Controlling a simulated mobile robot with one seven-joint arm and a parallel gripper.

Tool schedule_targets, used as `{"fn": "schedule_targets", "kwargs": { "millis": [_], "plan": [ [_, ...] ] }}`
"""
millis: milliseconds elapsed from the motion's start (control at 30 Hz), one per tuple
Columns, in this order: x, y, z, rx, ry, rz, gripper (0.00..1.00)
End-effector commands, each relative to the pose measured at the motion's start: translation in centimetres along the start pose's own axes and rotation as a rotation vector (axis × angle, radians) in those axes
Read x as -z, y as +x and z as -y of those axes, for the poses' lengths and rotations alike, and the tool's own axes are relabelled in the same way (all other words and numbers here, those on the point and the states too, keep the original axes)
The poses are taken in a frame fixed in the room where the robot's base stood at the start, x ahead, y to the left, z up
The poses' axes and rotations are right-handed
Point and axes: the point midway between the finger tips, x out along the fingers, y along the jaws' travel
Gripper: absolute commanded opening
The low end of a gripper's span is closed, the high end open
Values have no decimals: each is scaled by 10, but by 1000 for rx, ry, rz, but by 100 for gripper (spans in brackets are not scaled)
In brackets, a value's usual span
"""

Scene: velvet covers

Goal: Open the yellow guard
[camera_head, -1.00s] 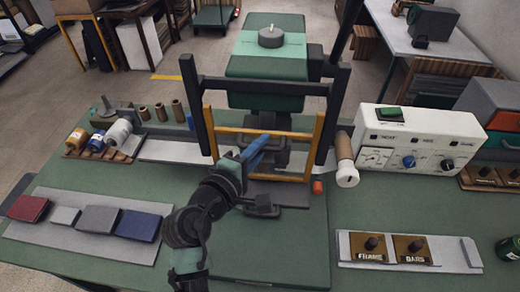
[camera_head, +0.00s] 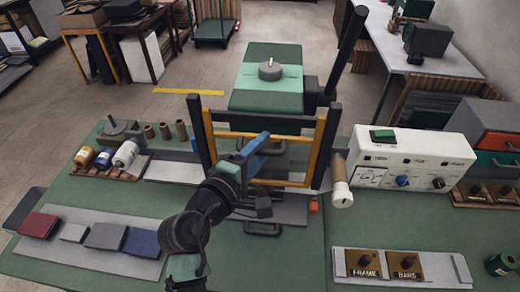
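The yellow guard (camera_head: 318,155) is an upright rectangular frame between two dark posts on the front of the green press (camera_head: 268,78). Its top bar is just under the dark crossbar, and its lower bar is clear of the base plate. My arm reaches in from below, with its blue wrist part in front of the guard.
A white control box (camera_head: 410,160) stands right of the press, near a pale roller (camera_head: 341,194). A rack of bottles (camera_head: 106,166) and a grey mat (camera_head: 90,255) with several blocks are on the left. A plate labelled FRAME and BARS (camera_head: 400,282) is front right.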

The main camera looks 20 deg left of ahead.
Motion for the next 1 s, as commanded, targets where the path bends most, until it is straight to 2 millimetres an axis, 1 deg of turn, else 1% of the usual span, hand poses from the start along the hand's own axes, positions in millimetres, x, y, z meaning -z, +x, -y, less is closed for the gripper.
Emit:
{"fn": "schedule_targets", "kwargs": {
  "millis": [267,367,433,567,800,900,1000],
  "plan": [
    [0,-1,2,5,-1,1,47],
    [0,-6,4,5,-1,0,47],
    [1,-14,5,5,-1,-1,47],
    [1,-38,6,4,0,-3,47],
    [1,-91,5,3,0,-4,47],
    [1,-108,4,4,0,-3,47],
    [1,-120,3,3,-1,-2,47]
  ]
}}
